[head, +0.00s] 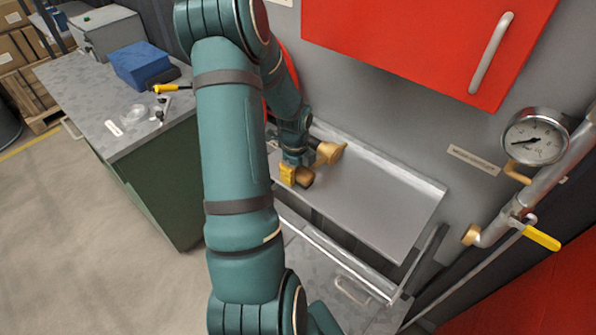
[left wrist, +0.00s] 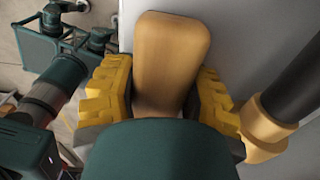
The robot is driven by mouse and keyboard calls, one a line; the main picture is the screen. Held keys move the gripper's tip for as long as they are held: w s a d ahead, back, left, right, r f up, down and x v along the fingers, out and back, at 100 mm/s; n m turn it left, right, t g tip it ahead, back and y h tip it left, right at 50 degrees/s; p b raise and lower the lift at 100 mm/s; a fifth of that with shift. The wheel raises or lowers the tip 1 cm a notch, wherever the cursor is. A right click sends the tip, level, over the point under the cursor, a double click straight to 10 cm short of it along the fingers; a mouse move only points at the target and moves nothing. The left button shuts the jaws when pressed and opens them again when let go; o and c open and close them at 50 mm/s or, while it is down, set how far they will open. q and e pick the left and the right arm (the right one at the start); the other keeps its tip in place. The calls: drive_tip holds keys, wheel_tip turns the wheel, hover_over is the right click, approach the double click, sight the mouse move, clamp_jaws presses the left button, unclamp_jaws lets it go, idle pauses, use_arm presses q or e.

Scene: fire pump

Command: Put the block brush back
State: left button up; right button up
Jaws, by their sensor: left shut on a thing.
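My left gripper (head: 297,175), with yellow finger pads, is low over the grey metal shelf (head: 390,207) in the head view. It is shut on the block brush, whose brown end (head: 305,179) shows beside the pads. In the left wrist view the left gripper (left wrist: 163,100) has one pad on each side of the brush's tan wooden block (left wrist: 172,50). The brush's bristles are hidden. I cannot tell whether the brush touches the shelf. My right gripper does not show.
A brass-coloured nozzle (head: 328,153) lies on the shelf close beside my left gripper; it also shows in the left wrist view (left wrist: 262,128). A red cabinet (head: 420,40) hangs above. A pressure gauge (head: 536,137) and pipe stand right. The shelf's right part is clear.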

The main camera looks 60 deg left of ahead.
use_arm(q)
drive_tip(key=shift+w+a, duration=0.1)
drive_tip(key=shift+w, duration=0.35)
drive_tip(key=shift+s+f, duration=0.1)
drive_tip(key=shift+f, duration=0.1)
drive_tip(key=o, duration=1.2)
drive_tip(key=shift+r, duration=0.35)
wheel_tip(320, 180, up, 12)
drive_tip(key=shift+a+f+p, duration=0.15)
drive_tip(key=shift+f+p, duration=0.1)
drive_tip(key=shift+p, duration=0.35)
